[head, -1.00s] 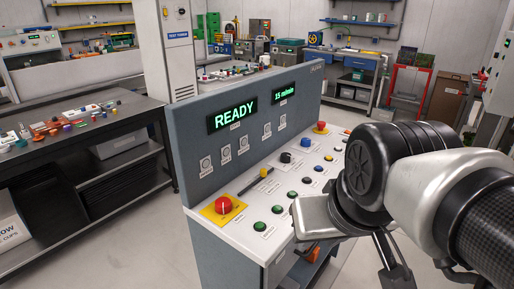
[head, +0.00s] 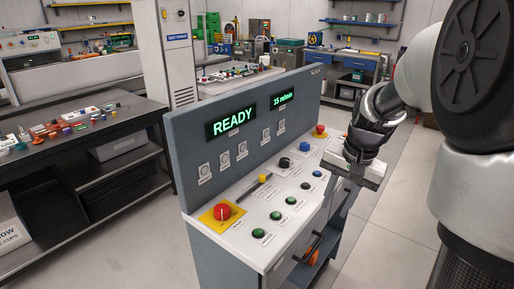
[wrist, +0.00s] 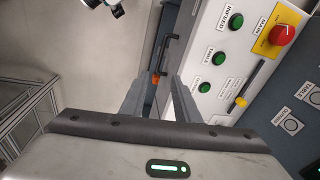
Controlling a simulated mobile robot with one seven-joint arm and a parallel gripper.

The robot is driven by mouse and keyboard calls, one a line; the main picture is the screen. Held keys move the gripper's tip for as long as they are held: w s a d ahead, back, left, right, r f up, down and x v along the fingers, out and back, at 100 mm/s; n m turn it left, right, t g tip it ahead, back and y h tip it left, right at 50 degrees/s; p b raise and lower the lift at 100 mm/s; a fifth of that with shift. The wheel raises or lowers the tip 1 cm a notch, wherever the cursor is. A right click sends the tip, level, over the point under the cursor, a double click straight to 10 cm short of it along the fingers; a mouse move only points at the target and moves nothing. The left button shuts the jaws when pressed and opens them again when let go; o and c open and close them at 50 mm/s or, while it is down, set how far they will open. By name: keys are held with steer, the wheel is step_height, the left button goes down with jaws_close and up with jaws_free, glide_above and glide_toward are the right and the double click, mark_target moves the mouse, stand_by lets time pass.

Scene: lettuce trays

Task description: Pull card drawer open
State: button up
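The grey console (head: 240,130) has a white sloped control panel. On its front side is a black bar handle (head: 308,248), also in the wrist view (wrist: 167,52); I cannot read which drawer it belongs to. The drawer front around it looks flush, but its edges are unclear. My gripper (wrist: 160,97) is open and empty, its two grey fingers apart. In the wrist view the handle is beyond the fingertips, not touching.
An orange item (head: 314,257) shows just below the handle. A dark workbench (head: 80,150) stands at left. The floor (head: 385,225) to the right of the console is clear.

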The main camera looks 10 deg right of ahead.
mark_target(315, 248)
steer(key=shift+m+y, duration=0.4)
steer(key=shift+m, duration=0.1)
steer(key=b+x, duration=0.1)
steer(key=x, duration=0.5)
steer(key=b+x, duration=0.1)
steer(key=x, duration=0.5)
steer(key=d+b+x, duration=0.1)
steer(key=b+x, duration=0.1)
steer(key=x, duration=0.4)
steer(key=shift+w+f, duration=0.3)
steer(key=shift+f, duration=0.15)
jaws_close()
